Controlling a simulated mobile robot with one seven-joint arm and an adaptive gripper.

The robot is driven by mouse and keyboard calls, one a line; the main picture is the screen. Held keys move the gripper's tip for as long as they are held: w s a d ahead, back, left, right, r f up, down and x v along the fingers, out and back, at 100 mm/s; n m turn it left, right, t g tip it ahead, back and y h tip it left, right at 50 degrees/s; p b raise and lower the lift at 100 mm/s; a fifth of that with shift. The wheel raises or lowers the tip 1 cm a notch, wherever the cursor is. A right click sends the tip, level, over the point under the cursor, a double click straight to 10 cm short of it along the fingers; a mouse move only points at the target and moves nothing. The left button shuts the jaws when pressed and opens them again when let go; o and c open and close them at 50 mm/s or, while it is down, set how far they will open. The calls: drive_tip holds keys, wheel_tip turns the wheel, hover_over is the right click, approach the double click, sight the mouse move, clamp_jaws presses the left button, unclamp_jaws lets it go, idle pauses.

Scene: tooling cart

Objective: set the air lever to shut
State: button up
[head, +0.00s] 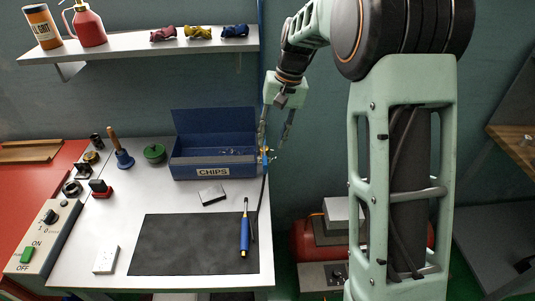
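The air valve (265,160), a small brass-coloured and blue fitting, sits at the cart's back right edge beside the blue chip box. A small blue part, which looks like its lever, shows at the fitting; it is too small to tell which way it points. My gripper (272,141) reaches down from above, with its two fingers apart and the tips just above the valve. I cannot tell whether a finger touches the lever. Nothing shows held between the fingers.
The blue chip box (213,166) stands close left of the valve. A blue-handled tool (245,232) lies on the dark mat (180,245). A shelf (130,46) with bottles and rags hangs above. A red tank (302,240) stands right of the cart.

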sight(266, 161)
drive_tip(key=f, duration=0.3)
drive_tip(key=a+f, duration=0.1)
drive_tip(key=f, duration=0.3)
drive_tip(key=shift+a+f+p, duration=0.2)
drive_tip(key=shift+p, duration=0.2)
drive_tip(key=shift+c, duration=0.6)
clamp_jaws()
